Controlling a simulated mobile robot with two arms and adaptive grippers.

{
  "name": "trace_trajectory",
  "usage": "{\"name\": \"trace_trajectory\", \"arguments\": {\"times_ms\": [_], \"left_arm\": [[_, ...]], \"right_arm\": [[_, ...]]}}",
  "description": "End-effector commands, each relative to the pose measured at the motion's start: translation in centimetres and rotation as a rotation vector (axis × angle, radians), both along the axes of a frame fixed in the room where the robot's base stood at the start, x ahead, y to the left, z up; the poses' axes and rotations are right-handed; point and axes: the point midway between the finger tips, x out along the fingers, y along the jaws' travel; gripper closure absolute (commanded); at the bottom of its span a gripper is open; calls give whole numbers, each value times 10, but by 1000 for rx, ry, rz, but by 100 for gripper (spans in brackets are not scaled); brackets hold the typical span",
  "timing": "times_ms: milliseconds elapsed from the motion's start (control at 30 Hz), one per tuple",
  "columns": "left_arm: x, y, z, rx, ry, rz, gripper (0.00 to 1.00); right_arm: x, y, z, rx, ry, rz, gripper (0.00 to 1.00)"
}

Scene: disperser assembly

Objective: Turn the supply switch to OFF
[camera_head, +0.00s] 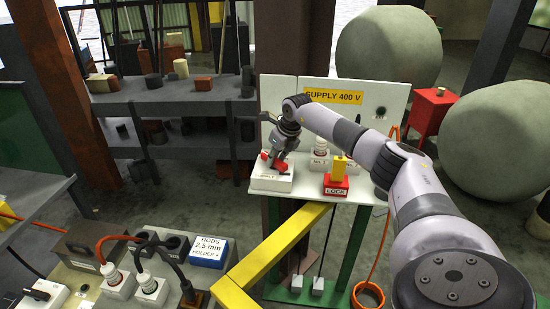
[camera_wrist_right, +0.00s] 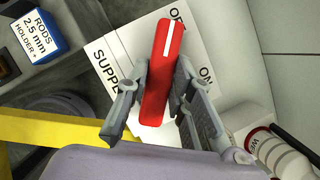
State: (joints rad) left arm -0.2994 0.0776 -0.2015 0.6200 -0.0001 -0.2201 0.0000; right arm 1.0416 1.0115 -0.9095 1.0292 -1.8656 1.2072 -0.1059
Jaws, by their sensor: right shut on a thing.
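The supply switch is a white box (camera_head: 272,183) on the stand's white shelf. Its red handle (camera_wrist_right: 163,70) has a white stripe, and in the right wrist view the striped end points up, close to the partly covered OFF label (camera_wrist_right: 176,12). The ON label (camera_wrist_right: 207,76) is off to the right of the handle. My right gripper (camera_wrist_right: 165,88) is shut on the red handle, one finger on each side. In the head view, my right gripper (camera_head: 279,152) is over the switch and hides much of the handle. My left gripper is not in view.
A yellow and red LOCK piece (camera_head: 337,183) stands right of the switch, with a white connector (camera_head: 320,158) behind. A yellow SUPPLY 400 V sign (camera_head: 335,97) is on the back panel. A yellow beam (camera_head: 275,250) runs in front. A rods box (camera_head: 208,252) sits lower left.

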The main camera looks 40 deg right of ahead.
Motion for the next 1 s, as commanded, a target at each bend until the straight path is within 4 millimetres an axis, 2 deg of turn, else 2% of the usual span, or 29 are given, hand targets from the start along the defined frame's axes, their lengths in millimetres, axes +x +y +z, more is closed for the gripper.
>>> {"name": "trace_trajectory", "arguments": {"times_ms": [467,1000], "left_arm": [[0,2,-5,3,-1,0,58],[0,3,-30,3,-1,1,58]], "right_arm": [[0,-1,-1,1,-1,55,100],[2,-3,-1,3,-3,441,100]]}}
